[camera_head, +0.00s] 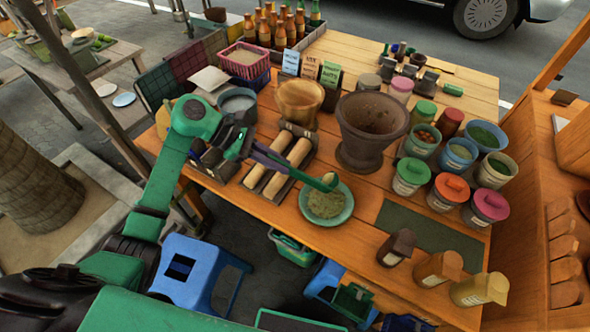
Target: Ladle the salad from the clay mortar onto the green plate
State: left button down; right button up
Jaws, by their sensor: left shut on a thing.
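My left gripper (246,151) is shut on the ladle (290,170), whose purplish handle slants down to the right. The ladle's head is over the far rim of the green plate (305,210); I cannot tell whether it touches the plate or holds anything. The plate is on the wooden table and has a heap of shredded green salad (326,206) on it. The brown clay mortar (364,145) stands upright behind and right of the plate. Its interior is dark, with little of its contents clear. My right gripper is not in view.
Rolled goods on a dark tray (268,187) lie left of the plate. A wooden pot (299,101) stands left of the mortar. Several lidded tubs (411,175) crowd the right side.

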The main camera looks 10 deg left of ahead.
pick_arm(q)
jog(key=a+f+h+b, duration=0.1)
jog(key=b, duration=0.2)
jog(key=f+h+b, duration=0.1)
jog(key=b, duration=0.2)
jog(key=a+f+h+b, duration=0.1)
jog(key=f+b, duration=0.1)
jog(key=b, duration=0.1)
jog(key=shift+w+a+f+h, duration=0.1)
jog(key=shift+w+a+h, duration=0.05)
jog(key=shift+a+h, duration=0.15)
